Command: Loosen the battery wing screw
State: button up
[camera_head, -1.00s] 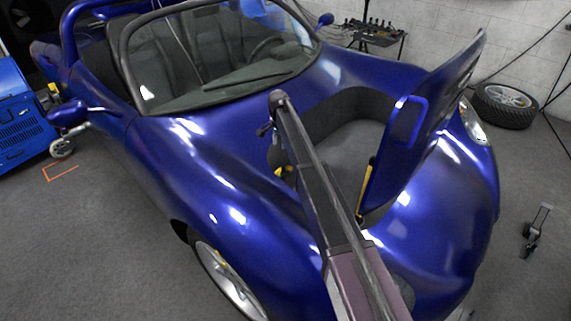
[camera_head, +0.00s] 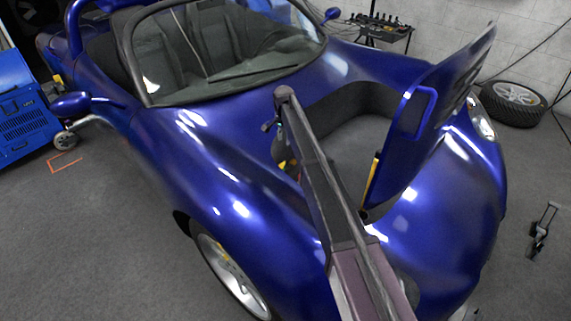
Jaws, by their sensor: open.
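The blue car (camera_head: 165,165) stands with its front lid (camera_head: 425,110) raised over an open front compartment (camera_head: 355,150). My arm reaches up from the bottom of the picture, over the car's nose, and its far end bends down into the left side of the compartment. My gripper is hidden there behind my arm, so its jaws do not show. A small yellow and red patch (camera_head: 292,166) shows beside the arm at the compartment's left side. I cannot tell what it belongs to. I cannot make out the battery or its wing screw.
The raised lid and a yellow-and-black strut (camera_head: 371,180) bound the compartment's right side. The windscreen (camera_head: 215,50) rises behind. A loose wheel (camera_head: 514,103), a tool table (camera_head: 383,32), a blue cabinet (camera_head: 22,115) and a small floor tool (camera_head: 542,231) stand around. Left floor is mostly clear.

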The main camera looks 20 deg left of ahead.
aim_at(282, 166)
jog(key=shift+f+b, duration=5.6)
jog(key=shift+f, duration=0.35)
grip_shut()
